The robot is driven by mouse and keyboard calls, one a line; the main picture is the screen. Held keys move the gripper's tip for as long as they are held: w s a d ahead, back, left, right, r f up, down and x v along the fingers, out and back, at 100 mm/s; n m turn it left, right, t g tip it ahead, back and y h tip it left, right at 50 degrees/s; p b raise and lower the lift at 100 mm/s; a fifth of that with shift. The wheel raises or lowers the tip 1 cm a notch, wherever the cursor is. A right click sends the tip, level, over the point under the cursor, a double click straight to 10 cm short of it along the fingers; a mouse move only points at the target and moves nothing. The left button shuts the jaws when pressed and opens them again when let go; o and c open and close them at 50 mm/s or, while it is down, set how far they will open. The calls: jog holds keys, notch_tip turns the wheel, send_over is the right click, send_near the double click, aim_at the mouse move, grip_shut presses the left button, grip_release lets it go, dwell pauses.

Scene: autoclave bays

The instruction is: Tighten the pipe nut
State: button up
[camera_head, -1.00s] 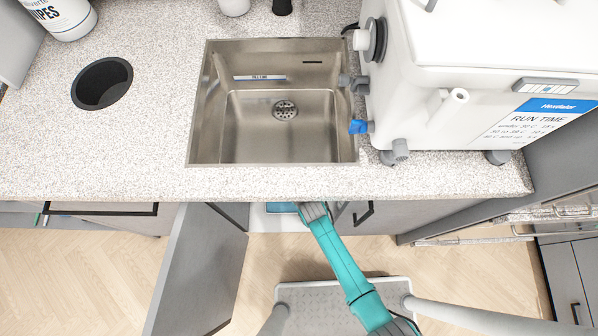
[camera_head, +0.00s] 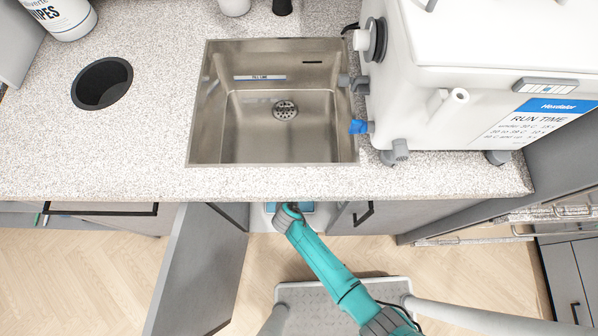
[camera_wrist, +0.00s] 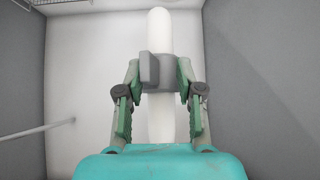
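The pipe nut (camera_wrist: 160,72) is a grey collar with a block-like lug on its left side, around a white pipe (camera_wrist: 160,30) in the wrist view. The pipe runs on above and below the nut. My gripper (camera_wrist: 159,75) has one green-padded finger on each side of the nut. The fingertips lean inward and appear to touch its sides. In the head view my teal arm (camera_head: 325,262) reaches under the counter into the open cabinet below the sink. The fingers, nut and pipe are hidden there by the counter.
The sink (camera_head: 283,130) is empty. An open cabinet door (camera_head: 200,270) stands left of my arm, and the counter edge (camera_head: 280,185) lies above it. In the wrist view, grey cabinet walls flank the pipe, and a thin rod (camera_wrist: 35,131) is at left.

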jog(key=s+a+r+m+h, duration=0.1)
jog(key=s+r, duration=0.6)
jog(key=shift+n+y, duration=0.3)
jog(key=shift+y, duration=0.2)
jog(key=s+d, duration=0.1)
jog(key=d, duration=0.1)
jog(key=s+d, duration=0.2)
jog(key=shift+s+d+r, duration=0.15)
jog(key=shift+s+d, duration=0.05)
jog(key=shift+d, duration=0.15)
jog(key=w+a+f+n, duration=0.1)
jog(key=w+a+f, duration=0.2)
jog(key=w+f, duration=0.4)
jog(key=w, duration=0.3)
jog(key=shift+w+a+f, duration=0.15)
jog(key=shift+w+a, duration=0.05)
